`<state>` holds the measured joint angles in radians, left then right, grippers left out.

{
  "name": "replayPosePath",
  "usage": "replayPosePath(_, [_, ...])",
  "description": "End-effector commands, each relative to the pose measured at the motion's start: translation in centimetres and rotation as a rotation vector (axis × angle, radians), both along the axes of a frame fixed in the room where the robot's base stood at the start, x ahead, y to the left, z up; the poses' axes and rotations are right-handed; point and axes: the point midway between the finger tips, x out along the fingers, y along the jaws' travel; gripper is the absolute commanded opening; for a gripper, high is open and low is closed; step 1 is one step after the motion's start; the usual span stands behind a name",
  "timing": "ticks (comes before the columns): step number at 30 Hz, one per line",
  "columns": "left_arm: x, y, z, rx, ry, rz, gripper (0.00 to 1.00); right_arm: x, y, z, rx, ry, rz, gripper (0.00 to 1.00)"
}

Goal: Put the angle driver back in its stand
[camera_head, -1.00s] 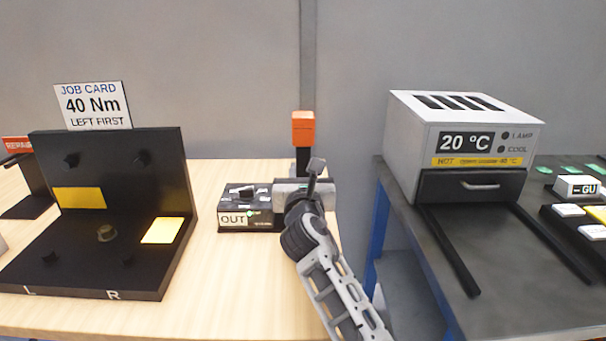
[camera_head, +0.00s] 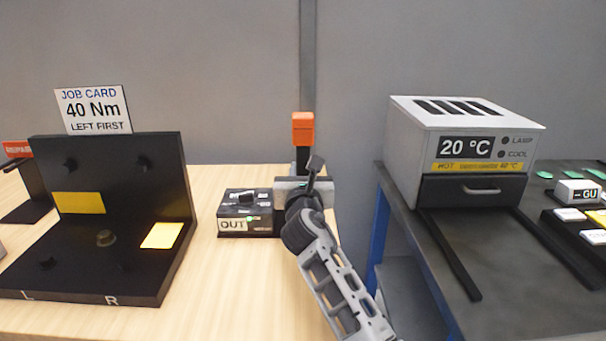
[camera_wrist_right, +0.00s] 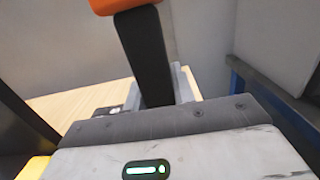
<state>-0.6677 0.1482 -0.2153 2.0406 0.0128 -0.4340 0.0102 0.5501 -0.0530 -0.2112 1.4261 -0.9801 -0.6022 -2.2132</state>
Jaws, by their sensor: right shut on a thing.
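The angle driver (camera_head: 303,130) stands nearly upright, with an orange end on top of a black body. In the right wrist view its black body (camera_wrist_right: 147,55) leans slightly. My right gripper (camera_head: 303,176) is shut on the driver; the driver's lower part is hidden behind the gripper. My left gripper is not in view.
A black fixture (camera_head: 150,280) marked L and R stands at the left, with a 40 Nm job card (camera_head: 94,108) above it. A grey heater unit (camera_head: 410,140) reading 20 °C stands on the dark bench at the right. A gap separates table and bench.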

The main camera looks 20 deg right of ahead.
Motion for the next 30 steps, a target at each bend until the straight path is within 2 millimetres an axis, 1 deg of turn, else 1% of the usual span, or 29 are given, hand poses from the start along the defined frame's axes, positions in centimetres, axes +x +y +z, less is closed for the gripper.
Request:
replayPosePath(1, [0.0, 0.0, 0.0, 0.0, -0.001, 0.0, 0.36, 0.2, 0.0, 0.6, -0.003, -0.013, 0.002, 0.0])
replayPosePath(13, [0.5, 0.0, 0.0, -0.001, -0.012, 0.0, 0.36, 1.1, -0.3, 0.7, -0.002, -0.013, 0.002, 0.0])
replayPosePath(30, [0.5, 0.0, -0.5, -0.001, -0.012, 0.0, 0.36, 2.5, -0.7, 0.7, -0.002, -0.014, 0.002, 0.0])
